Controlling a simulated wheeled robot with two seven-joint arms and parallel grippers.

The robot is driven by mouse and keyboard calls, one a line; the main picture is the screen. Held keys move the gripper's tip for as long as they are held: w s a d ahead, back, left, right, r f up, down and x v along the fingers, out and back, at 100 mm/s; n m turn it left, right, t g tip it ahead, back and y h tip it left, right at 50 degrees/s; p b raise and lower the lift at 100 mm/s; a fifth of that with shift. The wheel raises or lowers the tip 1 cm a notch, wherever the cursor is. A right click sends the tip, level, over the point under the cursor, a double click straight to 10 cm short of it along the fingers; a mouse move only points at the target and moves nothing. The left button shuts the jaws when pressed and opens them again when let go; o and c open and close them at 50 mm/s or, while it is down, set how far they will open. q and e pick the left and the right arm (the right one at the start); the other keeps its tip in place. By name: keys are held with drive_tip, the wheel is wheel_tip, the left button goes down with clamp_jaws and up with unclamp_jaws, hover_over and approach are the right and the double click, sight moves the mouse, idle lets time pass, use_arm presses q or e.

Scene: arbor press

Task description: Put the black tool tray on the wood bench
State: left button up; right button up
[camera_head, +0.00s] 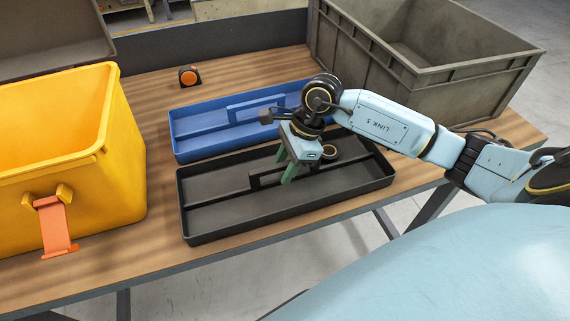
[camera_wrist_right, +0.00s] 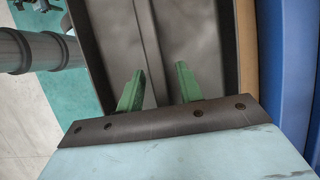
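The black tool tray (camera_head: 225,222) lies flat on the wood bench (camera_head: 160,180), near its front edge. It is long and shallow, with a raised handle bar along its middle. My right gripper (camera_head: 288,172) points down over the middle of the tray, at the handle bar. In the right wrist view its two green fingers (camera_wrist_right: 158,88) stand apart, with the tray's thin divider (camera_wrist_right: 149,45) running in line with the gap between them. I cannot tell how far the fingertips reach down beside it. My left gripper is not in view.
A blue tray (camera_head: 195,145) lies just behind the black one. A yellow crate (camera_head: 110,180) with an orange latch stands at left, a grey crate (camera_head: 470,85) at back right. A small orange-black object (camera_head: 188,76) sits at the back. Bench wood between them is bare.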

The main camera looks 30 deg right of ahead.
drive_tip(key=shift+r, duration=0.3)
drive_tip(key=v, duration=1.1)
drive_tip(key=shift+d+r, duration=0.25)
drive_tip(key=shift+r, duration=0.05)
